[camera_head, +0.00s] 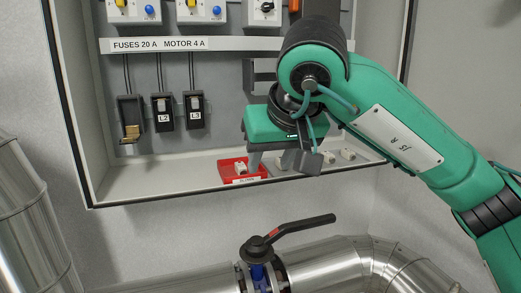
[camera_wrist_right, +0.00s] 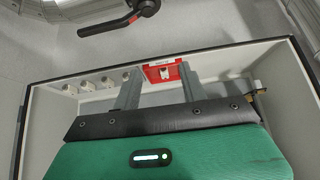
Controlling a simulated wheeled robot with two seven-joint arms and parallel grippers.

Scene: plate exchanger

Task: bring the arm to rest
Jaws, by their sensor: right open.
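My right gripper (camera_head: 281,162) is inside the wall cabinet, above its bottom ledge, near the red tray (camera_head: 227,171). Its jaws are open, and I see nothing between them. In the right wrist view the two fingers of the gripper (camera_wrist_right: 159,69) stand apart, and the red tray (camera_wrist_right: 153,82) shows beyond and between them. A small white fuse (camera_head: 240,167) lies in the tray. My green right arm (camera_head: 400,130) reaches in from the right and covers part of the cabinet. My left gripper is not in view.
The cabinet (camera_head: 95,185) has a raised front lip. Black fuse holders (camera_head: 162,112) hang at its left, and the leftmost one (camera_head: 130,118) looks open. A black-handled valve (camera_head: 290,232) and metal pipes lie below.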

